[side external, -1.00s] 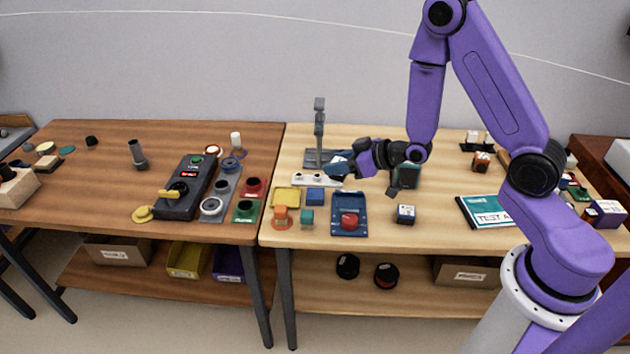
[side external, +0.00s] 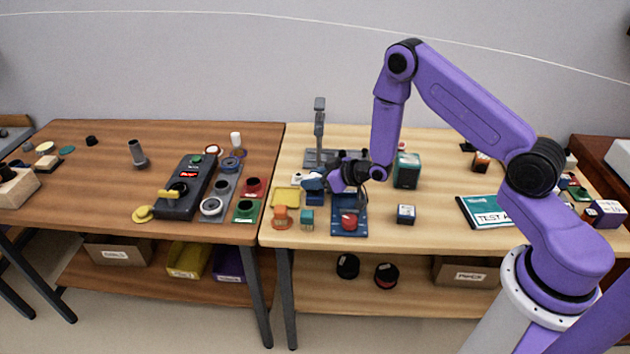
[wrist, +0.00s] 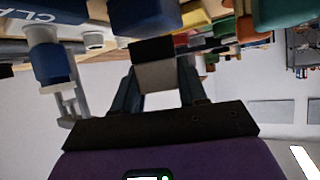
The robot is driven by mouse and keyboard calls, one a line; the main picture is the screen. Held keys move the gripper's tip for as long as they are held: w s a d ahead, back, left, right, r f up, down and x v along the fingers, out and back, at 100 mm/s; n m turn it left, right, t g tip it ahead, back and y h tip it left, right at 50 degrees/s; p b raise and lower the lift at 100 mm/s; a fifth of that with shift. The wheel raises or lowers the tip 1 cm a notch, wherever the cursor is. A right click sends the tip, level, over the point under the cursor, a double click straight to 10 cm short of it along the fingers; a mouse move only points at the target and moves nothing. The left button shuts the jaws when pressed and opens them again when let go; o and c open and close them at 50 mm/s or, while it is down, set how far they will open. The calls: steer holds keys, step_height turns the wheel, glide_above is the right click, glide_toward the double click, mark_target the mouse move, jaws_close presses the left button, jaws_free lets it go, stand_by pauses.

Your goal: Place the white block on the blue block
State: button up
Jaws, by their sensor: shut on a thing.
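In the wrist view, my gripper (wrist: 160,90) is shut on the white block (wrist: 163,76), which looks pale grey between the two fingers. A dark face or band shows at its far end. The blue block (wrist: 147,18) is just beyond it, close to the held block; I cannot tell whether they touch. In the side view, my gripper (side external: 314,183) is low over the blue block (side external: 315,199), which stands on the table behind the small teal block. The white block cannot be made out in the side view.
A yellow tray (side external: 287,194) is just left of the blue block. An orange object (side external: 282,217) and a teal block (side external: 307,217) stand in front. A blue tray with a red part (side external: 348,222) is to the right. A grey stand (side external: 320,130) rises behind.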

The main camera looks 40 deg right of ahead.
steer(key=shift+f, duration=0.35)
steer(key=shift+f, duration=0.15)
steer(key=o, duration=1)
steer(key=shift+o, duration=0.2)
